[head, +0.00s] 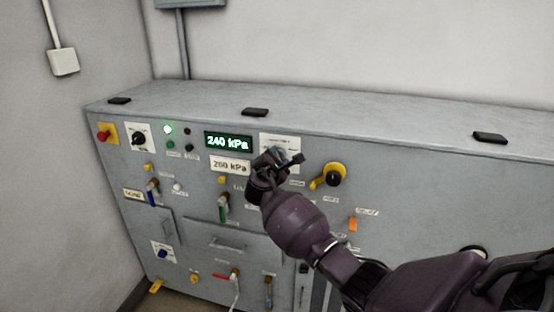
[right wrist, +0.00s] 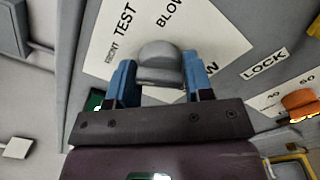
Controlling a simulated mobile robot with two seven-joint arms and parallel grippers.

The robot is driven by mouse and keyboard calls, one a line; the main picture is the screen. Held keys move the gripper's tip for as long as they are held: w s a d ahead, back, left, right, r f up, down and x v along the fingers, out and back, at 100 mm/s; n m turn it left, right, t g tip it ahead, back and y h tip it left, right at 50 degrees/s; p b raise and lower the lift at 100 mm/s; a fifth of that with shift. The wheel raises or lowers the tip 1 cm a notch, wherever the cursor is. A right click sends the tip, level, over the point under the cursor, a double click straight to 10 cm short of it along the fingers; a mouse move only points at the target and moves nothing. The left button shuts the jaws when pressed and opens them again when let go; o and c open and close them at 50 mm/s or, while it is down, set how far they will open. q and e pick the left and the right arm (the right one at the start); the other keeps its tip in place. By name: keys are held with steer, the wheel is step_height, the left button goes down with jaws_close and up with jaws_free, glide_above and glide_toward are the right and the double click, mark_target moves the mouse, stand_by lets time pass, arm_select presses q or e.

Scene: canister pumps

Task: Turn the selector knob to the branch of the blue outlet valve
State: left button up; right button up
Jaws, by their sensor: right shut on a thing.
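The selector knob (right wrist: 160,62) is grey with a rounded top. It sits on a white plate (right wrist: 110,50) whose visible words include FRONT, TEST and a partly covered BLOW. My right gripper (right wrist: 160,80) has its blue fingers on both sides of the knob and is shut on it. In the head view my right gripper (head: 274,160) covers the knob and much of its plate (head: 279,139). A valve with a blue handle (head: 152,192) is at the panel's left, and one with a green handle (head: 224,208) is nearer the middle. My left gripper is out of view.
The grey cabinet (head: 400,190) stands against the wall. A green display (head: 228,142) reads 240 kPa, above a plate (head: 230,167) reading 260 kPa. A black knob on a yellow mount (head: 333,177) is right of my gripper. A red button (head: 104,134) is far left.

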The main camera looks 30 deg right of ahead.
steer(key=o, duration=0.9)
steer(key=v, duration=1.1)
steer(key=shift+d, duration=0.1)
